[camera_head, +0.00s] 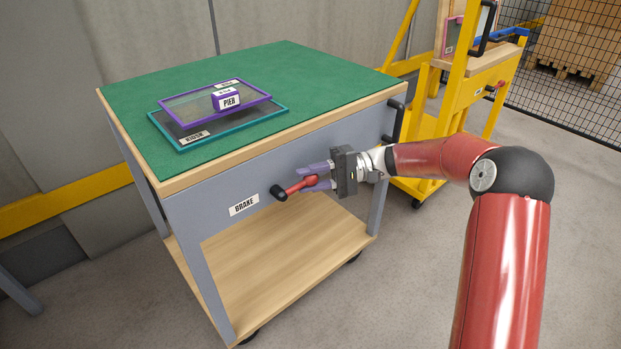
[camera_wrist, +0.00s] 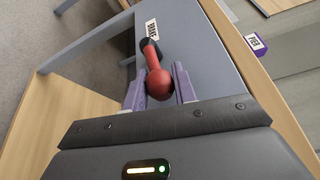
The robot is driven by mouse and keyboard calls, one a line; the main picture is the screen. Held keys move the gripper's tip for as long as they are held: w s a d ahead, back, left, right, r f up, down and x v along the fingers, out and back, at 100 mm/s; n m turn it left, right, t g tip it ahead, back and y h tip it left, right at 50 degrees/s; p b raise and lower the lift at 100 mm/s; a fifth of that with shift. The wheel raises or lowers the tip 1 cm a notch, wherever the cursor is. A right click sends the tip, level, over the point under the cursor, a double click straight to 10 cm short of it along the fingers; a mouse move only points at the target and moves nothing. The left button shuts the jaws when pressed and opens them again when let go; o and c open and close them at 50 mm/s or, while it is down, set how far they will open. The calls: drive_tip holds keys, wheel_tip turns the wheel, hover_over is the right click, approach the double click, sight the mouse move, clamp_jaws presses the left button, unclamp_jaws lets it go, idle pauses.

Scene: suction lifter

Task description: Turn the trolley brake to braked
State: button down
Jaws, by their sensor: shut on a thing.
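The brake lever (camera_head: 298,187) is a red handle with a round knob on a dark pivot. It sits on the grey side panel of the trolley (camera_head: 200,199), beside a white BRAKE label (camera_head: 244,205). The lever points right and slightly up from its pivot in the head view. My gripper (camera_head: 318,176), with purple fingers, is shut on the lever's knob end. In the wrist view, the red lever (camera_wrist: 155,75) shows with its knob between the two fingers, and the BRAKE label (camera_wrist: 151,28) is just beyond it.
On the trolley's green top (camera_head: 300,70) lie a teal-framed panel (camera_head: 180,148) and a purple-framed panel (camera_head: 185,109) with a PIER block (camera_head: 227,100). A black handle (camera_head: 396,120) is at the trolley's right end. A yellow lifter frame (camera_head: 455,95) stands behind right.

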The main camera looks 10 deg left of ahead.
drive_tip(key=c, duration=1.1)
unclamp_jaws()
drive_tip(key=shift+c, duration=0.2)
drive_tip(key=v, duration=0.7)
drive_tip(key=shift+w+d, duration=0.15)
drive_tip(key=shift+d, duration=0.25)
